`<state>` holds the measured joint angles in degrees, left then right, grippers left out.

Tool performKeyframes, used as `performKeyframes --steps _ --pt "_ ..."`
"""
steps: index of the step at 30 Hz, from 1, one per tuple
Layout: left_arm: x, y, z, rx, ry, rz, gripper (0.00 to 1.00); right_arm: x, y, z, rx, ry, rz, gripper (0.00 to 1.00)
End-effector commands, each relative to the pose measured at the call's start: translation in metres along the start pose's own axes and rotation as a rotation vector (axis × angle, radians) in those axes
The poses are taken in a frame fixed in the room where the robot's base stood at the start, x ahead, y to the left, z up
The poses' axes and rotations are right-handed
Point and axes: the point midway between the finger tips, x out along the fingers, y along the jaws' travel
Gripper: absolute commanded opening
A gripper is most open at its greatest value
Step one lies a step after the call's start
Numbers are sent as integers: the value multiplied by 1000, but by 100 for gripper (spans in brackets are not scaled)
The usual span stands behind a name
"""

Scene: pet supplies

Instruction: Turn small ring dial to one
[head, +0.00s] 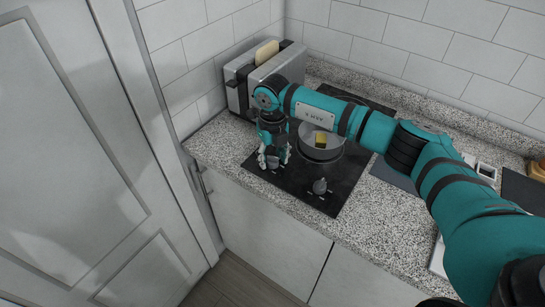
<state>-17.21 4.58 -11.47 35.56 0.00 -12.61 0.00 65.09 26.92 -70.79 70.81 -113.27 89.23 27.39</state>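A black cooktop (258,170) lies on the speckled counter, with two grey dials along its front. The right dial (319,187) stands clear, with faint white marks beside it. My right gripper (273,163) points down over the front left of the cooktop. Its fingers are spread to either side of the left dial (272,161), which they partly hide. I cannot tell whether the fingers press on this dial. Its setting and the markings near it are too small to read. My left gripper is not in view.
A grey pot (320,152) with a yellow piece (320,139) in it stands on the cooktop, right of my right gripper. A toaster (238,87) with bread (267,52) stands behind, against the tiled wall. The front right counter (375,225) has bare room.

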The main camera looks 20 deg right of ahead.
Motion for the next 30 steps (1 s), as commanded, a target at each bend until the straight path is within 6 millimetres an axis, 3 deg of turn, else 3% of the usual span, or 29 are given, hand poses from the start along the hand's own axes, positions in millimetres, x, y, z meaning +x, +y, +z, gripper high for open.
performKeyframes --steps 9,13,24,30 --pt "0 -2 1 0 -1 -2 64 1 0 -1 -1 2 0 56" --pt "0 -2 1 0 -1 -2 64 -8 0 0 -2 0 1 56" --pt "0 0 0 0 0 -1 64 -83 0 1 -1 -2 0 56" --pt "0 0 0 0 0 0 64 -111 0 0 0 0 0 56"
